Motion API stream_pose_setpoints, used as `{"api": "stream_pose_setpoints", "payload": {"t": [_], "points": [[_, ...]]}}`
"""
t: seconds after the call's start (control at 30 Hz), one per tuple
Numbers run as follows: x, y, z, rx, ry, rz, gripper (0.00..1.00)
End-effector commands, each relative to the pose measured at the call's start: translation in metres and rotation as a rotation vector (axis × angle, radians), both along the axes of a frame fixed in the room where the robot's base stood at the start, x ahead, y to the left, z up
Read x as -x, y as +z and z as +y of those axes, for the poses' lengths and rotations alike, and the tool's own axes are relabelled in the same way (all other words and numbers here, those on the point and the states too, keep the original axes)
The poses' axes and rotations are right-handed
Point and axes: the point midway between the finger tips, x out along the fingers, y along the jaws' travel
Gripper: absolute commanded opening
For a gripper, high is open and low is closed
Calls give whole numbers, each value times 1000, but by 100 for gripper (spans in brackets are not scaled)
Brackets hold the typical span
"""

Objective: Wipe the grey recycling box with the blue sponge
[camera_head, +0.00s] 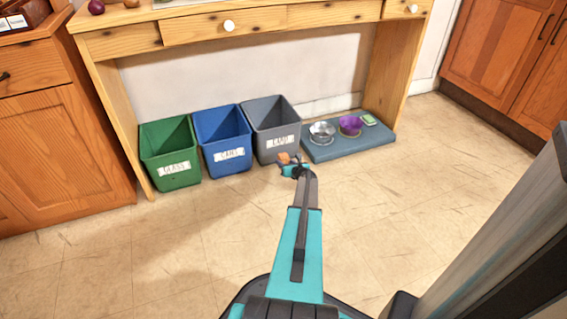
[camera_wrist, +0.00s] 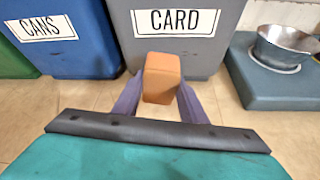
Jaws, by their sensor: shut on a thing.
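The grey recycling box (camera_head: 267,124) stands at the right end of a row of boxes under the wooden table, its front labelled CARD. Its front also fills the top middle of the wrist view (camera_wrist: 207,55). My gripper (camera_head: 288,163) is in front of the lower part of this box. It is shut on an orange block (camera_wrist: 162,78), which looks sponge-like and shows small in the head view (camera_head: 284,157). The block overlaps the box front in view; I cannot tell whether they touch. I see no blue sponge; the held block is orange.
A blue box (camera_head: 223,140) labelled CANS and a green box (camera_head: 170,152) labelled GLASS stand to the left. A blue-grey mat (camera_head: 335,151) with a metal bowl (camera_head: 322,130), a purple bowl (camera_head: 350,123) and a small green item (camera_head: 368,119) lies to the right. Floor in front is clear.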

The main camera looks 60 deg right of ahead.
Motion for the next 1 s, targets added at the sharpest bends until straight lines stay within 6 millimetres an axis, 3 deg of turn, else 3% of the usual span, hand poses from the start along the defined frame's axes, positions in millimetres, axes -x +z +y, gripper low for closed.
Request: {"api": "stream_pose_setpoints", "payload": {"t": [0.3, 0.67, 0.87, 1.0], "points": [[16, 0, 12, 0, -1, 0, 20], [17, 0, 12, 0, 0, 0, 20], [6, 11, 20, 2, 22, 0, 20], [-16, 31, 37, 3, 69, 0, 20]]}}
